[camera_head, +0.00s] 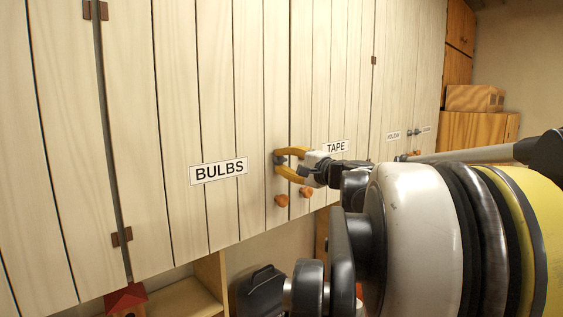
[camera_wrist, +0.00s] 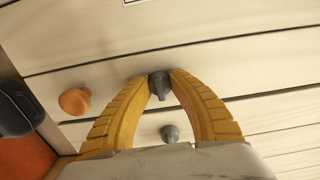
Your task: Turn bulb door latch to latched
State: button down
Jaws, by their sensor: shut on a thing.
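The pale plank door labelled BULBS (camera_head: 218,170) is closed in the head view. Its small dark grey latch (camera_head: 280,159) sits near the door's right edge, above a round orange knob (camera_head: 281,201). My gripper (camera_head: 281,161) reaches in from the right, its two yellow fingers shut on the latch. In the wrist view the latch (camera_wrist: 160,85) is between the fingertips of my gripper (camera_wrist: 161,80). The fingers partly hide it, and I cannot tell its exact turn angle.
The TAPE door (camera_head: 336,146) adjoins on the right, with its own orange knob (camera_head: 305,192). A second grey knob (camera_wrist: 170,133) shows between my fingers in the wrist view, across a seam. Below the cupboards are an open shelf (camera_head: 190,299) and a black case (camera_head: 262,288).

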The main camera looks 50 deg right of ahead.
jog(key=c, duration=1.1)
grip_release()
jog(key=shift+w, duration=0.1)
jog(key=s+a, duration=0.1)
jog(key=s, duration=1.1)
jog(key=shift+a, duration=0.2)
